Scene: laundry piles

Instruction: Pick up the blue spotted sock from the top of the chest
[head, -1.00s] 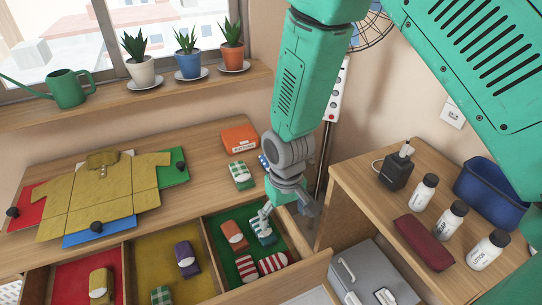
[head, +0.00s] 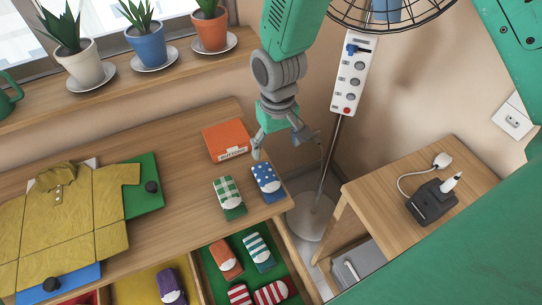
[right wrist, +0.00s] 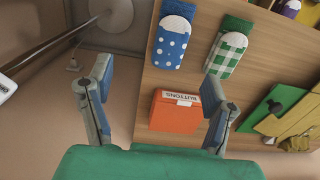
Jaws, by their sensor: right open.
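The blue spotted sock (head: 266,182), blue with white dots and a white band, lies folded on the chest top (head: 190,185) near its right edge. It also shows in the right wrist view (right wrist: 171,45), ahead of the fingers and right of centre between them. My right gripper (head: 288,148) is open and empty above the chest's right back edge, behind the sock and apart from it. Its two fingers (right wrist: 158,90) stand wide apart in the right wrist view. My left gripper is not in view.
A green checked sock (head: 229,196) lies just left of the spotted one. An orange buttons box (head: 226,140) stands behind them. An open drawer with a green compartment (head: 219,286) holds several socks. A fan pole (head: 330,160) rises right of the chest. A yellow shirt (head: 65,225) lies left.

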